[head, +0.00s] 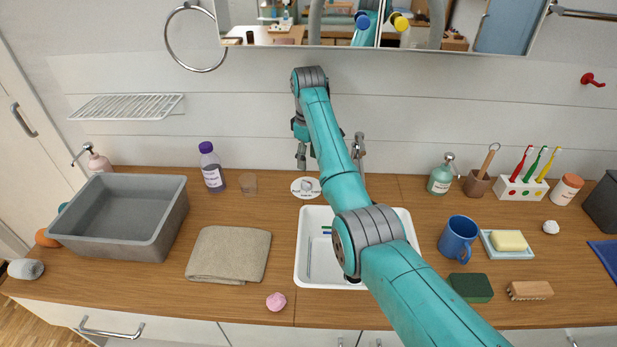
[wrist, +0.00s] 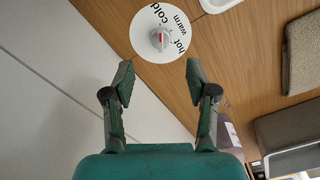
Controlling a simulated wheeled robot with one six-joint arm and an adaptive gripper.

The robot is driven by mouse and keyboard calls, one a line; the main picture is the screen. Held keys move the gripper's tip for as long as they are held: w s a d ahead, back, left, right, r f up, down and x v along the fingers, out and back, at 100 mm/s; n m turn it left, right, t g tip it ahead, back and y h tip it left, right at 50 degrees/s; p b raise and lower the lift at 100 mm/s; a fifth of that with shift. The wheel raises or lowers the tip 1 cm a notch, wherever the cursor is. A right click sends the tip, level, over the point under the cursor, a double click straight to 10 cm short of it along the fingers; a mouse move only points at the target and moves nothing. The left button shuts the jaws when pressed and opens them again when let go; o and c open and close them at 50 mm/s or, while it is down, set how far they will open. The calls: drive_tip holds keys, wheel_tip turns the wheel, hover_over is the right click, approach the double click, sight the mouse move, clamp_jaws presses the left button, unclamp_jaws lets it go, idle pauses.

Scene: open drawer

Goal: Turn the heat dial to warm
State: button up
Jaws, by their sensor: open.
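The heat dial is a round white plate (wrist: 148,43) with a small grey knob (wrist: 160,40) at its middle. The words cold, warm and hot run around its edge. In the head view the dial plate (head: 298,193) lies on the counter behind the sink. My gripper (wrist: 160,76) is open and empty, its two fingers apart. The knob shows beyond the fingertips, roughly midway between them. In the head view my gripper (head: 305,160) hangs just above the dial, apart from it.
The sink (head: 304,270) and faucet (head: 358,150) stand close to the dial. A folded towel (head: 228,255) and grey bin (head: 118,238) lie farther left. A blue mug (head: 457,240) stands right.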

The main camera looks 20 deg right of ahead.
sight(307, 183)
wheel_tip(307, 183, down, 9)
drive_tip(key=shift+f, duration=0.15)
idle(0.4)
clamp_jaws()
drive_tip(key=shift+m, duration=0.3)
drive_tip(key=m, duration=0.5)
drive_tip(key=shift+s+a+m, duration=0.1)
drive_tip(key=shift+a+m, duration=0.05)
drive_tip(key=shift+m, duration=0.15)
drive_tip(key=m, duration=0.5)
drive_tip(key=shift+a, duration=0.1)
drive_tip(key=shift+m, duration=0.4)
